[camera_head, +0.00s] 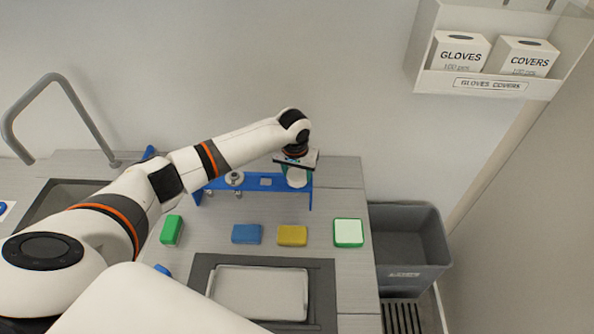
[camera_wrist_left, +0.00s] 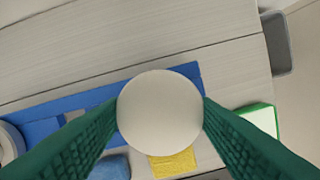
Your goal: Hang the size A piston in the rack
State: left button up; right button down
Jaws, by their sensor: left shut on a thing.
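My left gripper (camera_head: 295,166) is over the right end of the blue rack (camera_head: 265,183). Its green fingers (camera_wrist_left: 160,120) are shut on a pale, round-topped piston (camera_wrist_left: 160,112), which also shows below the gripper in the head view (camera_head: 297,179). From above, the piston overlaps the rack; I cannot tell whether it touches the rack or sits in a slot. No size mark is readable. A metal piece (camera_head: 235,179) is at the rack's left part. The rack's bare blue top also shows in the wrist view (camera_wrist_left: 188,72). My right gripper is not in view.
Green (camera_head: 172,229), blue (camera_head: 246,234), yellow (camera_head: 292,235) and white-green (camera_head: 348,232) sponges lie in front of the rack. A metal tray (camera_head: 260,291) is nearer. A grey bin (camera_head: 411,272) stands right of the counter. A faucet (camera_head: 88,124) rises at left.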

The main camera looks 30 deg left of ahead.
pick_arm(q)
jog(key=shift+f, duration=0.2)
dwell(0.3)
jog(key=o, duration=1.2)
jog(key=shift+r+p, duration=0.5)
jog(key=shift+r, duration=3)
